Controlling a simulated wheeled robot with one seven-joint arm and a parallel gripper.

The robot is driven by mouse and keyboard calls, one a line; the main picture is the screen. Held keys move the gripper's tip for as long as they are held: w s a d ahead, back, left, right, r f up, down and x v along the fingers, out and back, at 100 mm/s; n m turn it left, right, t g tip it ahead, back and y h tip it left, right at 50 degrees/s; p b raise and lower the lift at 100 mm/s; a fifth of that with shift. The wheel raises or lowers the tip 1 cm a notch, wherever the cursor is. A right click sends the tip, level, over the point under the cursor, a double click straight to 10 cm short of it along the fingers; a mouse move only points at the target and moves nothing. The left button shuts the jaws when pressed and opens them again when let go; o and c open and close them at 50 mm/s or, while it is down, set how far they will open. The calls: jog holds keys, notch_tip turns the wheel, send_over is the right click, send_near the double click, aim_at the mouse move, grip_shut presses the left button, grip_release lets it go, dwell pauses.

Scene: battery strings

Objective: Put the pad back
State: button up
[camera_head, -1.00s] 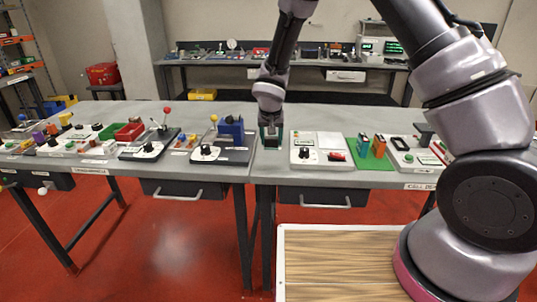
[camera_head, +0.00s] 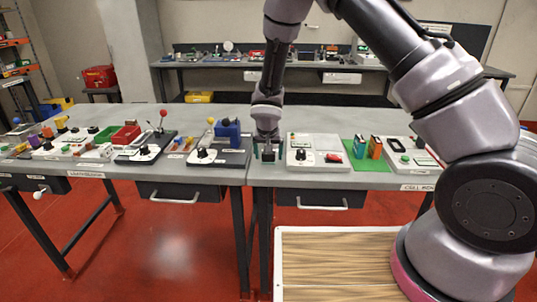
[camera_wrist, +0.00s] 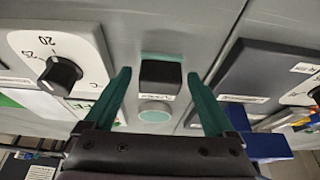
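A black block (camera_wrist: 161,76) with a small white label stands on the grey bench between my fingers, with a teal-green strip along one edge. A pale green round disc (camera_wrist: 155,112) on a light base sits beside it in the wrist view. I cannot tell for sure which of these is the pad. My gripper (camera_wrist: 160,85) is open, with one green finger on each side of the block and visible gaps to it. In the head view my gripper (camera_head: 268,152) points down over the bench near its front edge, and the dark block (camera_head: 268,156) shows between the fingers.
A white panel with a black dial and red switch (camera_head: 315,152) is close to the right. A dark panel with a dial and blue block (camera_head: 228,133) is close to the left. A green mat with upright cells (camera_head: 369,152) lies farther right. The bench (camera_head: 335,117) behind is clear.

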jog(key=shift+s+r, duration=0.1)
jog(key=shift+r, duration=0.45)
jog(key=v, duration=1.1)
jog(key=shift+r, duration=0.2)
jog(key=s+d+r+m, duration=0.3)
jog(key=d+r, duration=1.4)
jog(key=r, duration=0.1)
jog(key=s+d+r+t+y, duration=0.1)
jog(key=s+d+r, duration=0.4)
jog(key=s, duration=0.4)
jog(key=s+d+r+t+y, duration=0.1)
jog(key=s+d+r, duration=0.4)
jog(key=s, duration=0.5)
jog(key=shift+s+r+m+t, duration=0.15)
jog(key=shift+r+m+t, duration=0.2)
jog(key=shift+r, duration=0.3)
jog(key=shift+d, duration=0.15)
